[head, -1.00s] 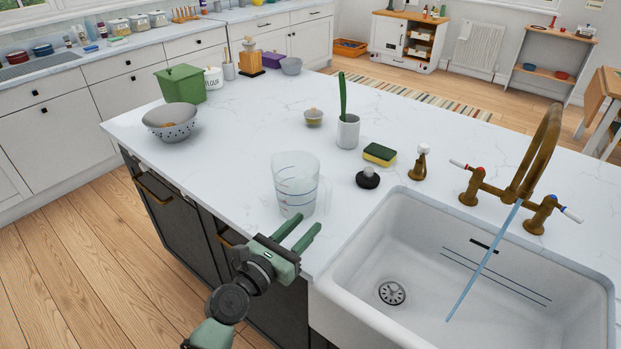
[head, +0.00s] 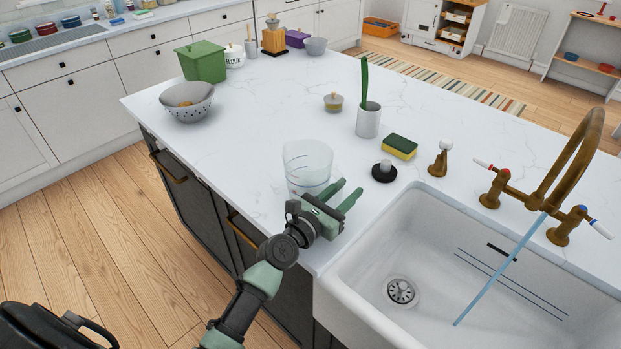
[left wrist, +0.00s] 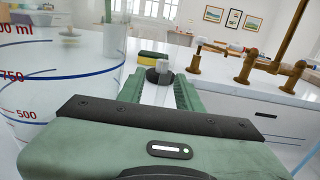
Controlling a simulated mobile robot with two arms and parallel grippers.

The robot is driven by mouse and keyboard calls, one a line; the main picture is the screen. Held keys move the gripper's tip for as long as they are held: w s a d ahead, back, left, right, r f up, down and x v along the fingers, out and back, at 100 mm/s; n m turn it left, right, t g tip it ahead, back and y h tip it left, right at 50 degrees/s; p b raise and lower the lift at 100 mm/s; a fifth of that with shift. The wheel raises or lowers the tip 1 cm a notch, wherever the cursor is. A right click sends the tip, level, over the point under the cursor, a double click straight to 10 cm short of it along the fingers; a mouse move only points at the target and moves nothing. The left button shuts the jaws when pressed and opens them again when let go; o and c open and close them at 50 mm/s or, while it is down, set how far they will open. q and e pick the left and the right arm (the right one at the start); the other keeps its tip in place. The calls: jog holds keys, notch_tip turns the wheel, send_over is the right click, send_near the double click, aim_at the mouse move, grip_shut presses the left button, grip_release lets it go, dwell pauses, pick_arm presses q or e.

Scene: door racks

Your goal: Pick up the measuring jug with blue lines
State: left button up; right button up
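The measuring jug (head: 306,163) is clear with blue lines and stands upright on the white island counter, near its front edge. In the left wrist view the jug (left wrist: 62,75) fills the left side, with red numbers and blue lines. My left gripper (head: 350,193) is open and empty, just to the right of the jug in the head view, and hides part of its lower side. In the left wrist view its two green fingers (left wrist: 158,93) are apart, with the jug outside them on the left. My right gripper is not in view.
The sink (head: 440,240) with a running brass tap (head: 545,190) lies to the right. A black stopper (head: 384,171), a sponge (head: 399,147) and a white pot (head: 368,120) stand behind the gripper. A colander (head: 188,103) is at far left. The counter left of the jug is clear.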

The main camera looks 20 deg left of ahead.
pick_arm(q)
jog(key=shift+w, duration=0.1)
grip_shut()
dwell(1.4)
